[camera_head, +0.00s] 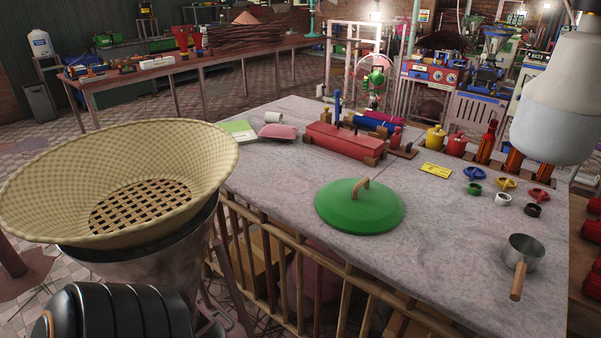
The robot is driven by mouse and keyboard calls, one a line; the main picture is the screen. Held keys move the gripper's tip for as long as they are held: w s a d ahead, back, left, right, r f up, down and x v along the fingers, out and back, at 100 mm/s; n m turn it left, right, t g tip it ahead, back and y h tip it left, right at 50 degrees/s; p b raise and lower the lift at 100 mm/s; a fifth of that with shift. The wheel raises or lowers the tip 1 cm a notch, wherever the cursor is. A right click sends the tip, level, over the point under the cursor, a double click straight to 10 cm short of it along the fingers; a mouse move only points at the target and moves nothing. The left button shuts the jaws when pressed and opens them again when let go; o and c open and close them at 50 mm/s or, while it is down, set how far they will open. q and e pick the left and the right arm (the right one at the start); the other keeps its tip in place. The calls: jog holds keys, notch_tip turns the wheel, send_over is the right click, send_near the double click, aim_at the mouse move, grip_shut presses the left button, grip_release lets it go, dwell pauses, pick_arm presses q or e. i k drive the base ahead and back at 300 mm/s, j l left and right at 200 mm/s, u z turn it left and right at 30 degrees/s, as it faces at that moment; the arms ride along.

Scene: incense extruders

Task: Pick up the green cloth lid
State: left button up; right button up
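The green lid (359,206) is round and slightly domed, with a small tan arched handle (361,188) on top. It lies flat on the grey worktable (290,170), near its front edge in the middle of the picture. Its top and handle are uncovered, and nothing touches it from above. Neither of my grippers shows in the head view.
A wide woven basket funnel (215,160) stands at the left, before the table. A saucepan (523,252) sits front right, with small coloured rings and caps (503,199) behind it. A red box (345,140) stands behind the lid. Bare tabletop surrounds the lid.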

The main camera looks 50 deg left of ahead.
aim_at(363, 207)
jog(key=i+u, duration=0.1)
jog(key=u, duration=0.85)
jog(key=i+l+u, duration=0.1)
jog(key=u, duration=0.35)
